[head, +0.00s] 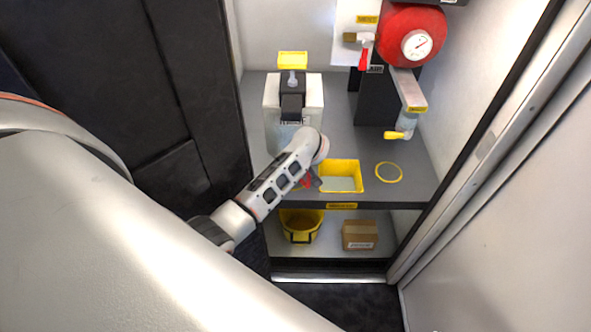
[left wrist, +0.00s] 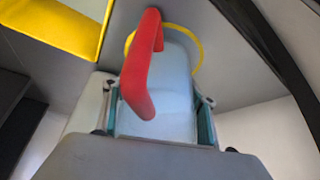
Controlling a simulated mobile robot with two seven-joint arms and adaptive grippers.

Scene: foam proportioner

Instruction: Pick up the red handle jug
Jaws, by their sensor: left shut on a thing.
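The red handle jug (left wrist: 172,95) is pale blue-white with a thick red handle (left wrist: 141,70). In the left wrist view it lies between the two fingers of my left gripper (left wrist: 158,95), which is shut on its body. A yellow ring (left wrist: 198,48) shows around the jug's far end; I cannot tell whether the jug touches the shelf. In the head view my left gripper (head: 313,182) is low over the upper shelf, and my arm hides most of the jug. Only a bit of red (head: 306,182) shows there. My right gripper is not in view.
A yellow-rimmed square opening (head: 343,177) is just right of the gripper, with an empty yellow ring (head: 389,172) beyond. A white container (head: 272,115) stands behind. A red tank (head: 408,32) and yellow-tipped spout (head: 400,133) are at right. Below are a yellow bucket (head: 300,226) and cardboard box (head: 360,236).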

